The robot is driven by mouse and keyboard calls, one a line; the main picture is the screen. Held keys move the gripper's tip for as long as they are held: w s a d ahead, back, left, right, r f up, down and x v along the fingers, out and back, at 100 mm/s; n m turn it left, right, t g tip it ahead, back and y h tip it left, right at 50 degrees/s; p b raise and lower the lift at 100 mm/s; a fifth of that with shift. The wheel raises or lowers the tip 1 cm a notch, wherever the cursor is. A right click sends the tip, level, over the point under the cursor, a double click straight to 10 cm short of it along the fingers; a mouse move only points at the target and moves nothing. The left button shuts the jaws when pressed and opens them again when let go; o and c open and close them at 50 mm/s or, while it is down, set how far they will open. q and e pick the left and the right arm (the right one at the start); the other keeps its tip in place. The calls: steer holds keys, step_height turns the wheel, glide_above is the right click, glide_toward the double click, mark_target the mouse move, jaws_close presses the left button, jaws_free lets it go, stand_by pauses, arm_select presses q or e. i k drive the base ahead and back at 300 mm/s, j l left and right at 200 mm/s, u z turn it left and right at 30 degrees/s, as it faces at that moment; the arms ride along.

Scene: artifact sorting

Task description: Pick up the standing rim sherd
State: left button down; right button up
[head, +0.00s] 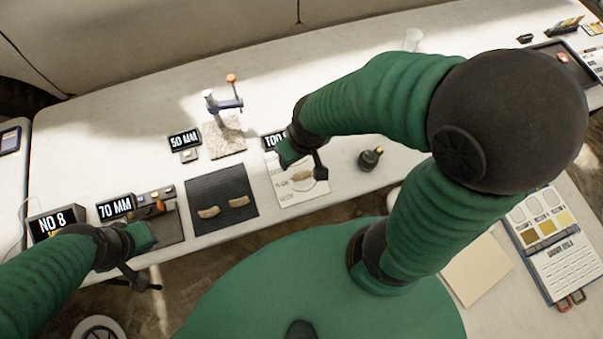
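Two tan, curved sherds lie on a dark mat (220,184): a left one (208,212) and a right one (239,202). Another pale tan sherd (302,176) is on a white printed sheet (289,195), just below my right gripper (304,166). A small orange-brown piece (160,206) shows by the dark pad at left; I cannot tell if it is a sherd. None can be clearly made out as a standing rim sherd. My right gripper looks open, with its tips apart over the sheet. My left gripper (148,260) looks open and empty at the table's front left edge.
Display signs read NO 8 (57,222), 70 MM (116,206) and 50 MM (184,140). A clamp stand (222,102) rises behind a speckled slab (223,139). A dark bottle-like object (370,159) stands right of the sheet. The back of the white table is mostly clear.

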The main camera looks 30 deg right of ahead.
mark_target(299, 176)
steer(key=k+z, duration=0.15)
steer(key=z, duration=0.8)
steer(key=i+j+z, duration=0.1)
steer(key=j, duration=1)
steer(key=i+j+z, duration=0.15)
steer(key=j, duration=0.4)
